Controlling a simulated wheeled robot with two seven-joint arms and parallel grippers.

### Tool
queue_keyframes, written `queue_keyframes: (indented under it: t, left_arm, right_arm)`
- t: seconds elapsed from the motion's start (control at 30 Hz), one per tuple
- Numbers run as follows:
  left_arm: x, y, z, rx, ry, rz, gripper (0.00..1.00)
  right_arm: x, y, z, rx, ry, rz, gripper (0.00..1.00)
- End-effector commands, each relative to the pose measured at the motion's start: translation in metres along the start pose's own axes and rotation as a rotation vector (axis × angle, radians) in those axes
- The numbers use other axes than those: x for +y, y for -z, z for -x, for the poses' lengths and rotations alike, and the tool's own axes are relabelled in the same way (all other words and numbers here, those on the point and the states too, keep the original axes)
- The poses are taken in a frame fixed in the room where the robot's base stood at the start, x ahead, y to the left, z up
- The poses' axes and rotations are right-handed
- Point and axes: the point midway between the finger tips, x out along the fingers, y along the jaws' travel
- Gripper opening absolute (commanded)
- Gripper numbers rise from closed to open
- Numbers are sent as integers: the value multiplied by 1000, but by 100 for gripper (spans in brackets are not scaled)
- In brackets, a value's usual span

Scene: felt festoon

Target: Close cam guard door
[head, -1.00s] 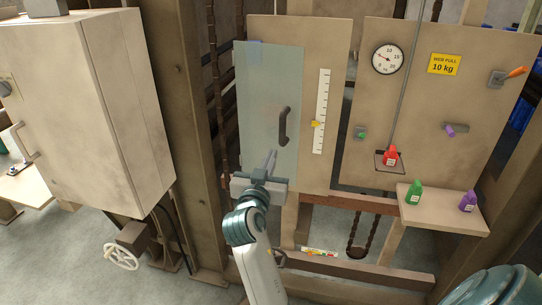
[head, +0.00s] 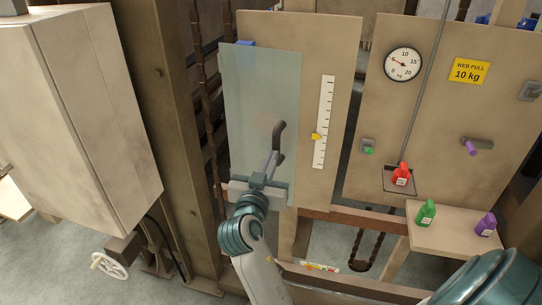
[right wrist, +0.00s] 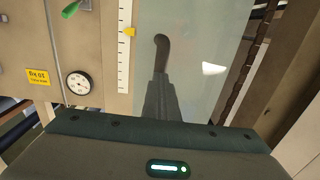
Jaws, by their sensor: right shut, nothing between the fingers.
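The cam guard door is a see-through pale panel (head: 250,95) with a dark upright bar handle (head: 279,140) near its right edge. It stands in front of a beige board, its left edge reaching past the board's; I cannot tell how far ajar it is. My right gripper (head: 273,163) is shut and empty, its tips at the handle's lower end. In the right wrist view the closed fingers (right wrist: 160,80) point at the handle (right wrist: 162,50) and overlap its end; contact cannot be told. My left gripper is not in view.
A ruler with a yellow pointer (head: 317,136) is right of the door. A large beige cabinet (head: 70,110) and a post stand left.

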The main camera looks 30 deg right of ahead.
Motion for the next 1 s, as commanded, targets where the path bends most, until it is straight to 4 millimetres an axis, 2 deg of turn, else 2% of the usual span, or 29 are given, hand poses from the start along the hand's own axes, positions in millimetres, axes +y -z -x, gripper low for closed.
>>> queue_keyframes:
  t: [0.63,0.87,1.0]
  left_arm:
    - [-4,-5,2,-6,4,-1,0]
    - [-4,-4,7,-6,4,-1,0]
    - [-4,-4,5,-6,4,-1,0]
  right_arm:
    - [3,0,1,-1,8,1,0]
    - [12,0,-13,-1,77,1,0]
    - [20,0,-28,0,98,-2,0]
